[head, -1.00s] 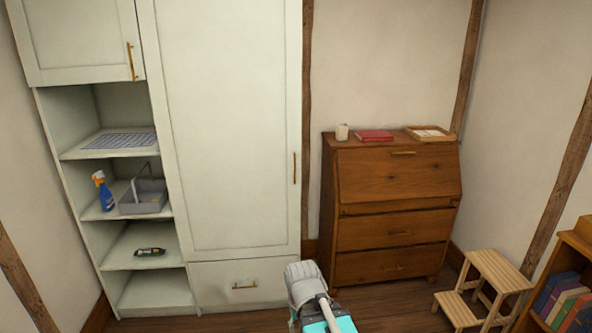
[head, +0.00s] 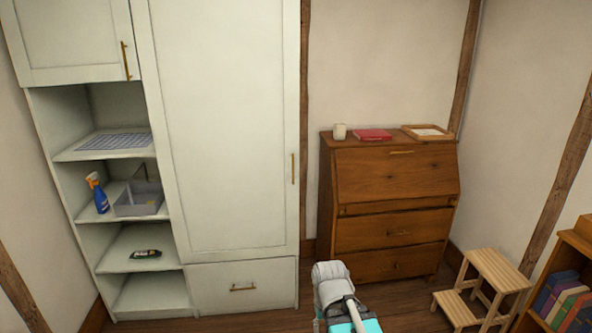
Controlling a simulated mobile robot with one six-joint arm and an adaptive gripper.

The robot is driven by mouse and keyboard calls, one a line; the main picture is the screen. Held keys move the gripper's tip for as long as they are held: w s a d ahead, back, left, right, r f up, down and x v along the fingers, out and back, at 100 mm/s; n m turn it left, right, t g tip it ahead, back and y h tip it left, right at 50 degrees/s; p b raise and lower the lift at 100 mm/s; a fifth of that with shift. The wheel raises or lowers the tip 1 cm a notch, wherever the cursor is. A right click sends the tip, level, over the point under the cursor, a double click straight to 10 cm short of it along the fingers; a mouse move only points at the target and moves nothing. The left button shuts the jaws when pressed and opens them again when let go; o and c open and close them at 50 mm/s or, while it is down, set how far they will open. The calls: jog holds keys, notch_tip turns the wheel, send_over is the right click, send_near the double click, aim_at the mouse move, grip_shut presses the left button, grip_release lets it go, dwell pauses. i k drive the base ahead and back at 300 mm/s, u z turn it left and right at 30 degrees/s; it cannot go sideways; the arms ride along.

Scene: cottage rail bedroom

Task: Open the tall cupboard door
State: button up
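The tall cupboard door (head: 222,130) is pale cream with a raised frame and is shut. Its slim vertical brass handle (head: 292,168) sits near its right edge, about halfway up the picture. Part of my arm shows at the bottom centre, grey and teal, in front of the floor and below the handle. My gripper's fingers cannot be made out in this view.
Open shelves (head: 125,262) left of the door hold a blue spray bottle (head: 97,192), a grey caddy (head: 139,199) and a dark green item (head: 146,254). A drawer (head: 243,287) lies below the door. A wooden bureau (head: 392,222) and step stool (head: 492,281) stand to the right.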

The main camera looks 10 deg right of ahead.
aim_at(221, 79)
jog(key=z, duration=0.05)
jog(key=i, duration=1)
